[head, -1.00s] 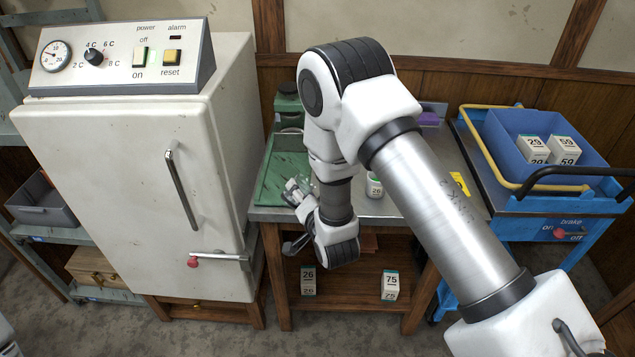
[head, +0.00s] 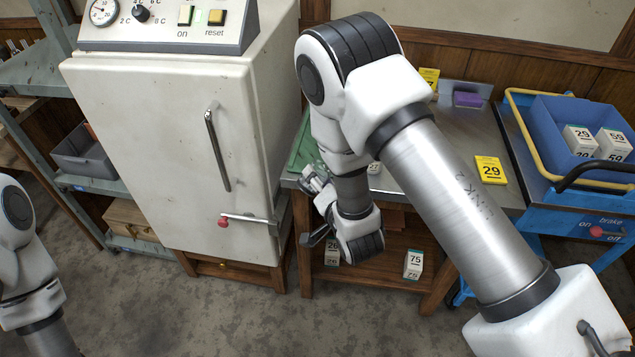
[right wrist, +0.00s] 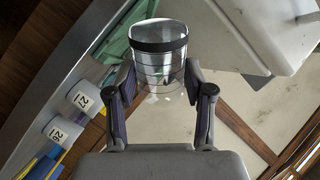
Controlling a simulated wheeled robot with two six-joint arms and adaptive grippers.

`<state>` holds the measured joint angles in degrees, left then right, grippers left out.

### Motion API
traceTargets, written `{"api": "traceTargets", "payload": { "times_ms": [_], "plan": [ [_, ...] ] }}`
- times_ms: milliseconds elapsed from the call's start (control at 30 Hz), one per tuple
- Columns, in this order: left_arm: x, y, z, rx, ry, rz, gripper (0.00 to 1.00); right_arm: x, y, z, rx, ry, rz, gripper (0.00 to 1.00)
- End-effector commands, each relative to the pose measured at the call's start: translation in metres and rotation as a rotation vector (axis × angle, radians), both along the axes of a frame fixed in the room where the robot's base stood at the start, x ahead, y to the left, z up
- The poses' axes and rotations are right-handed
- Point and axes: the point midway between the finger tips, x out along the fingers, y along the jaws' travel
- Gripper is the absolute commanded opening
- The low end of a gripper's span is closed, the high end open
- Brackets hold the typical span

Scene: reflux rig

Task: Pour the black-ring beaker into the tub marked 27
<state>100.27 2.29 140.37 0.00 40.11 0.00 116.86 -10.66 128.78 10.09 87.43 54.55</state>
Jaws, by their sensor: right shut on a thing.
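My right gripper (right wrist: 160,78) is shut on the black-ring beaker (right wrist: 160,62), a clear glass with a wide black band near its rim. The fingers press on its two sides; its contents cannot be made out. In the head view my right gripper (head: 316,184) is at the front left corner of the steel bench, partly hidden by my own arm. The white tub marked 27 (right wrist: 85,99) stands left of the beaker in the right wrist view, beside a tub marked 26 (right wrist: 60,131). Only my left arm shows at the head view's left edge; its gripper is out of view.
A white cabinet (head: 165,150) with a protruding handle and red-knobbed latch stands close left of my right gripper. A yellow 29 card (head: 490,170) and a purple block (head: 467,99) are on the bench (head: 445,135). A blue cart (head: 565,205) stands right.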

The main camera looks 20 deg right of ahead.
Motion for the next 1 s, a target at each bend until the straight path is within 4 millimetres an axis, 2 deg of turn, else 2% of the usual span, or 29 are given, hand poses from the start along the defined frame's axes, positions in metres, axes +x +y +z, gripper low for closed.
{"api": "traceTargets", "payload": {
  "times_ms": [267, 600, 767, 1000],
  "plan": [
    [0.000, 0.000, 0.002, 0.000, 0.000, 0.000, 0.40, 0.022, -0.032, 0.002, 0.002, -0.004, -0.068, 0.15],
    [0.000, 0.000, 0.007, 0.000, 0.000, 0.000, 0.40, 0.047, -0.104, 0.005, 0.000, -0.002, -0.214, 0.15],
    [0.000, 0.000, 0.008, 0.000, 0.000, 0.000, 0.40, 0.049, -0.117, 0.006, 0.009, 0.001, -0.240, 0.15],
    [0.000, 0.000, 0.010, 0.000, 0.000, 0.000, 0.40, 0.049, -0.118, 0.007, 0.070, 0.005, -0.240, 0.15]
  ]
}}
